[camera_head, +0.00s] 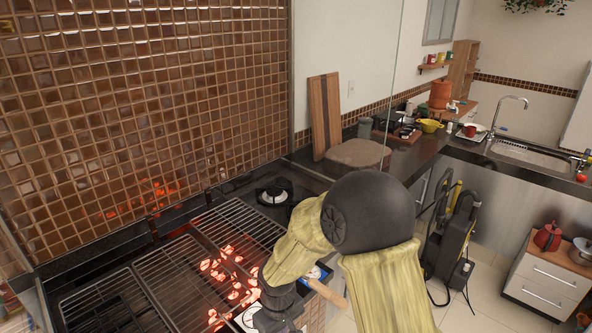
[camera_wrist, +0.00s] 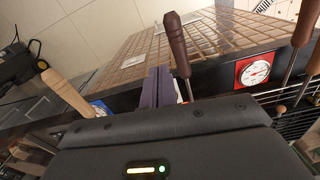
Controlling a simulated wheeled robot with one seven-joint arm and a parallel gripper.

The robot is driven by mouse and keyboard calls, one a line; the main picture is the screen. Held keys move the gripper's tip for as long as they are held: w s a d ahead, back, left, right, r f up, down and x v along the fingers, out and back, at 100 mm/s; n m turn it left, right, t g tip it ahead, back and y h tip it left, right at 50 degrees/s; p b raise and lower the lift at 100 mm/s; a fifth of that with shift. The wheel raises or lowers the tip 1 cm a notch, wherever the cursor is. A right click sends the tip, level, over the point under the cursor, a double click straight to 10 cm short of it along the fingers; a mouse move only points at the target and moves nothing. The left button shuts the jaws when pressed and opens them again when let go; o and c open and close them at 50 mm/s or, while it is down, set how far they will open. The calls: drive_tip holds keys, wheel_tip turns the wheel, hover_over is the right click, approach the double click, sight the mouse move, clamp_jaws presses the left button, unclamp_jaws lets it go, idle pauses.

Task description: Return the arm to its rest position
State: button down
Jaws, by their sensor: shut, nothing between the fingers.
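My arm shows in the head view as a dark round joint with yellowish links, folded in front of the grill. My gripper (camera_wrist: 158,88) shows in the wrist view with its two dark fingers together and nothing between them. It points toward the front of the grill, close to a dark brown wooden handle (camera_wrist: 177,45). I cannot tell whether it touches that handle. In the head view the fingers are not clearly visible near the arm's lower end.
The grill has wire grates (camera_head: 158,268) and glowing coals (camera_head: 235,290). A light wooden handle (camera_wrist: 68,92) and a red-framed gauge (camera_wrist: 258,69) are near the gripper. A round board (camera_head: 357,153) lies on the dark counter. A black-yellow machine (camera_head: 450,235) stands on the floor to the right.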

drive_tip(key=s+d+r+m, duration=0.2)
drive_tip(key=d+m, duration=0.1)
drive_tip(key=d, duration=0.4)
drive_tip(key=s+d+r+m+t+b, duration=0.1)
drive_tip(key=s+d+r+m, duration=0.1)
drive_tip(key=d, duration=0.5)
drive_tip(key=s+d+r+m+t+b, duration=0.1)
drive_tip(key=s+d+r+m, duration=0.2)
drive_tip(key=d, duration=0.4)
drive_tip(key=shift+s+d+r+m, duration=0.3)
drive_tip(key=shift+s+r, duration=0.1)
drive_tip(key=shift+r, duration=0.3)
